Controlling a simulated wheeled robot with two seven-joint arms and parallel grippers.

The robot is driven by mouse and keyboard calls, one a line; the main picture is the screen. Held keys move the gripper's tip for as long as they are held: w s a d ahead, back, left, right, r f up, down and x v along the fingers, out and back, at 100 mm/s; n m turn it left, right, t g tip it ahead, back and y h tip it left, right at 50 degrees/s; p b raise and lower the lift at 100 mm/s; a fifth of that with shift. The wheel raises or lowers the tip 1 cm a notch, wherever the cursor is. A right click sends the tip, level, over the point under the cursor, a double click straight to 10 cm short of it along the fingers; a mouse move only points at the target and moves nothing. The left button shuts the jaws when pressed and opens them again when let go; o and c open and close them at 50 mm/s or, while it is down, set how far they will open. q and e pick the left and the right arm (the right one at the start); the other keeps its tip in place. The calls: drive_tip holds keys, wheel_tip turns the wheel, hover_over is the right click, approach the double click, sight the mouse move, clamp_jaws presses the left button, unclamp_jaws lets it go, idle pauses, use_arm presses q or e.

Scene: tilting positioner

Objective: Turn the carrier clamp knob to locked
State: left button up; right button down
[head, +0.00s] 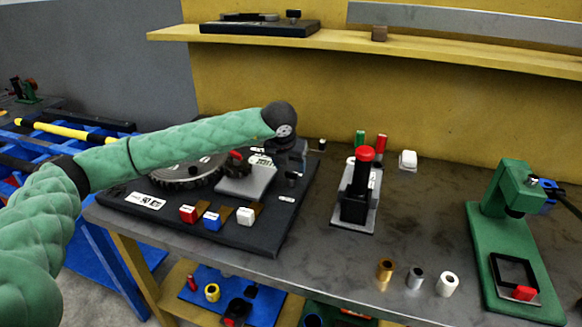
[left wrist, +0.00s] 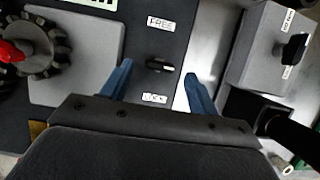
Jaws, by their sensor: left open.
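The small black knob (left wrist: 160,67) sits on the dark base plate in the left wrist view. A FREE label (left wrist: 160,23) lies on one side of it and a LOCK label (left wrist: 154,98) on the other. The knob's long shape lies roughly crosswise, with a pale mark at its right end. My left gripper (left wrist: 158,80) is open, with one blue finger on each side of the knob and a visible gap to both. In the head view my left gripper (head: 290,158) is over the right part of the dark base plate (head: 240,234). My right gripper does not show.
A grey block (head: 245,183) and a toothed wheel (head: 185,178) stand left of the gripper. Red, blue and white blocks line the plate's front. A red-capped fixture (head: 358,190) stands to the right, and a green press (head: 505,250) farther right.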

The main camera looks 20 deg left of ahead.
sight(291, 179)
use_arm(q)
drive_tip(key=shift+x, duration=1.05)
drive_tip(key=shift+f, duration=0.35)
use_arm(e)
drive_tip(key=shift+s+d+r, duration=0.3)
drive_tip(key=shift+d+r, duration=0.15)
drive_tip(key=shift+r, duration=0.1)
use_arm(q)
drive_tip(key=shift+w, duration=0.1)
drive_tip(key=c, duration=1)
